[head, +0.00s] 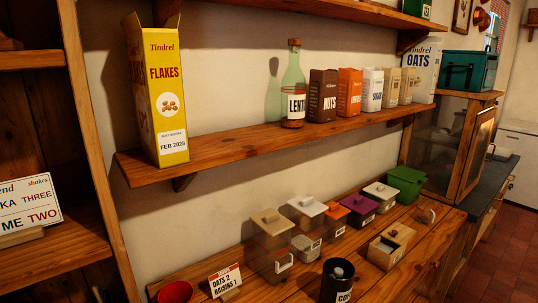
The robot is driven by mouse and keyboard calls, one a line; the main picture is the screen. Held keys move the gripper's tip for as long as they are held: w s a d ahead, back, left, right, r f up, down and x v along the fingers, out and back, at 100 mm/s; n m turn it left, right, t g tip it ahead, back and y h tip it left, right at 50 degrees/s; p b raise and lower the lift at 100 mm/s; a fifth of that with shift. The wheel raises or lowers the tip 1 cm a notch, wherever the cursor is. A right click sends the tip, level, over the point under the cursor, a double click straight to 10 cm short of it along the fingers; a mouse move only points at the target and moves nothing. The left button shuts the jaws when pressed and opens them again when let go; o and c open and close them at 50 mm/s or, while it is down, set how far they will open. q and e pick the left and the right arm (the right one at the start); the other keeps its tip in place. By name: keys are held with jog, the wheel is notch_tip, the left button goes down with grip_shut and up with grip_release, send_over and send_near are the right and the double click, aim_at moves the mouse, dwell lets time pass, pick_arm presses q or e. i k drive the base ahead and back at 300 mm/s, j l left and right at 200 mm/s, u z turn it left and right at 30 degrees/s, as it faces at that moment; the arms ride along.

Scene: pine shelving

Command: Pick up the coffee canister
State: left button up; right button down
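A dark cylindrical canister (337,281) stands on the lower wooden counter at the bottom edge of the head view. Its white label shows "CO", and the rest is cut off by the frame. Its top is dark with a paler round part on it. Neither of my grippers is in view.
Several lidded bins (303,212) stand in a row behind the canister. A card reading "OATS 2 RAISINS 1" (225,279) and a red bowl (175,292) are to its left. A wooden box (390,246) is to its right. The upper shelf (225,148) holds packets and a bottle.

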aim_at(332, 290)
jog(key=k+l, duration=0.1)
jog(key=l, duration=0.3)
jog(key=k+l+u, duration=0.1)
jog(key=l, duration=0.3)
jog(key=i+l+u, duration=0.1)
jog(key=i+l, duration=0.6)
jog(key=i, duration=0.45)
jog(key=j+u, duration=0.05)
jog(key=j, duration=0.05)
